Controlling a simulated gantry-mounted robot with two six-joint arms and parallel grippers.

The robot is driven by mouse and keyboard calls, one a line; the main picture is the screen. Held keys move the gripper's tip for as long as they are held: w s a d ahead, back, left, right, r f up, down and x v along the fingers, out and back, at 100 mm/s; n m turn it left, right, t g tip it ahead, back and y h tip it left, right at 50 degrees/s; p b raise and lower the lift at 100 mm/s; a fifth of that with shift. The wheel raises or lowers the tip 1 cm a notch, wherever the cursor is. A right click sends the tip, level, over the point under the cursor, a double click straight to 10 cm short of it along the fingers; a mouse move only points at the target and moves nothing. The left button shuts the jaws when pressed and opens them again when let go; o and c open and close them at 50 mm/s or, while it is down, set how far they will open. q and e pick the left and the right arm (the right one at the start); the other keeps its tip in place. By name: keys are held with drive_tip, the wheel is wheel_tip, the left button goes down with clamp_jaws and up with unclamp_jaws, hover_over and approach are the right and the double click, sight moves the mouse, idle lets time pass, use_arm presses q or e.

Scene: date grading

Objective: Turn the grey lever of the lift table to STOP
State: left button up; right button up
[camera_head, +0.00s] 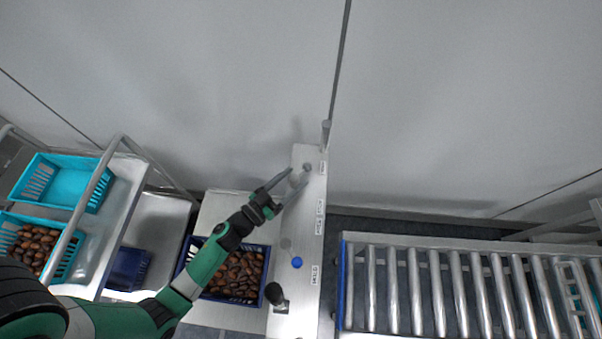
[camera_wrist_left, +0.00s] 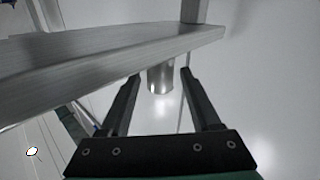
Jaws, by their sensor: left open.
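The control panel (camera_head: 308,225) is a narrow pale strip with small labels along its right side, too small to read surely. A grey lever end (camera_head: 307,167) shows near the panel's far end. My left gripper (camera_head: 299,174) reaches over this end with its fingers spread. In the left wrist view, a short metal cylinder (camera_wrist_left: 160,79), apparently the lever's end, stands between the open fingertips (camera_wrist_left: 158,72). I cannot tell whether either finger touches it. My right gripper is in neither view.
A blue button (camera_head: 297,262) and a black knob (camera_head: 275,294) sit nearer on the panel. A dark blue crate of dates (camera_head: 262,250) stands left of it. A roller conveyor (camera_head: 450,290) lies right. A rack with turquoise crates (camera_head: 72,182) stands far left.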

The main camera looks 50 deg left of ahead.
sight(297, 176)
use_arm(q)
drive_tip(key=w, duration=0.3)
drive_tip(key=shift+w+a, duration=0.1)
drive_tip(key=shift+w, duration=0.15)
clamp_jaws()
